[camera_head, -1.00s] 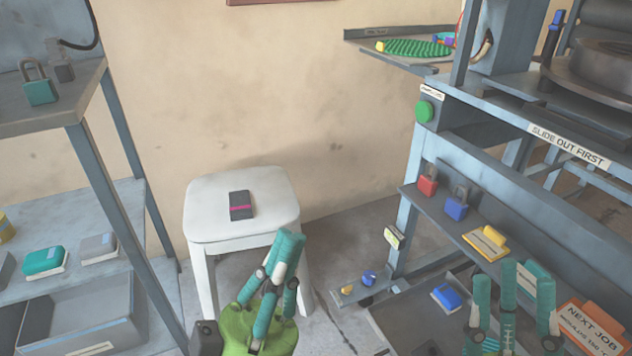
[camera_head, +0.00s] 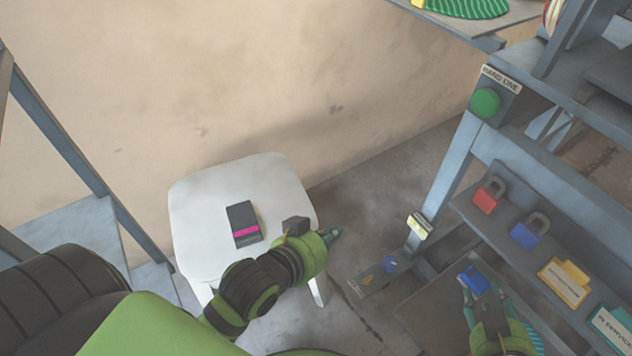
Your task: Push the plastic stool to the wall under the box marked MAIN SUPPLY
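The white plastic stool (camera_head: 195,205) stands upright close to the beige wall (camera_head: 230,80), left of centre. A dark box with a pink stripe (camera_head: 242,224) lies on its seat. My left arm reaches across the stool's front. My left gripper (camera_head: 332,236) is beside the seat's right front corner; whether it touches the stool cannot be told, and its fingers overlap in this view. My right gripper (camera_head: 483,292) is low at the right, near a blue block (camera_head: 473,276), with its fingers apart. No box marked MAIN SUPPLY is in view.
A grey metal shelf (camera_head: 75,225) stands left of the stool. Bare floor (camera_head: 350,180) shows between stool and press.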

